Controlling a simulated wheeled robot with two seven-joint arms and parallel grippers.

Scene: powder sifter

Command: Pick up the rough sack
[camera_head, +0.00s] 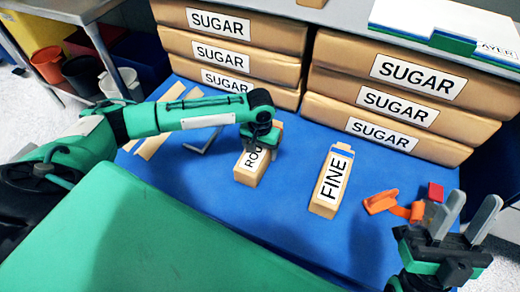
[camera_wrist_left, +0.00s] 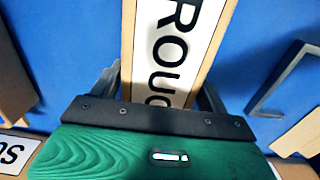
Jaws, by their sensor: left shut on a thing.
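The rough sack (camera_head: 250,170) is a tan block with a white label reading "ROU…", standing on the blue table in the middle of the head view. My left gripper (camera_head: 262,138) comes down over its far end and is shut on it. In the left wrist view the sack (camera_wrist_left: 172,45) lies between the two fingers, and the gripper body hides its lower part. I cannot tell whether the sack is clear of the table. My right gripper (camera_head: 463,218) is at the lower right, its fingers apart and empty.
The sack labelled "FINE" (camera_head: 332,182) stands on the blue table (camera_head: 290,215) to the right. Orange and red pieces (camera_head: 385,202) lie near my right gripper. Stacked sugar sacks (camera_head: 232,58) line the back. A grey bracket (camera_head: 205,138) and wooden strips (camera_head: 155,142) lie to the left.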

